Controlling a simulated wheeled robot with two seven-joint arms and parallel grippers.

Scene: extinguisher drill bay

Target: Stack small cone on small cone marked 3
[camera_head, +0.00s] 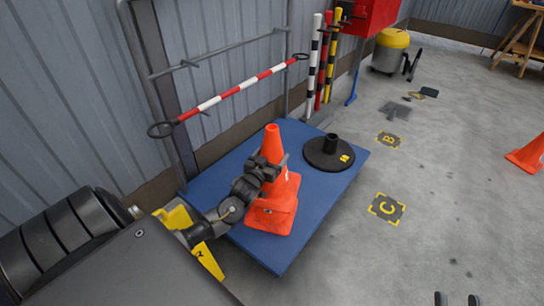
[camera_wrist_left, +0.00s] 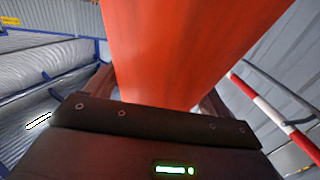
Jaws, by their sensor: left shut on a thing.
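A small orange cone (camera_head: 273,142) stands about upright over the blue platform, and my left gripper (camera_head: 270,172) is shut on its upper part. A second orange cone (camera_head: 270,218) shows directly below it, with its base on the platform. The two overlap in the head view, and I cannot tell whether the upper one is fully seated. No number 3 is readable. In the left wrist view the held cone (camera_wrist_left: 185,50) fills the space between the fingers. My right gripper (camera_head: 457,299) shows only as two separated fingertips at the bottom right edge, empty.
The blue platform (camera_head: 330,190) also holds a round black base (camera_head: 325,160) with a short post. A red-and-white bar (camera_head: 240,90) and striped posts (camera_head: 325,60) stand behind. Another orange cone (camera_head: 527,155) is at the far right. Floor marks B (camera_head: 388,139) and C (camera_head: 386,208) are clear.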

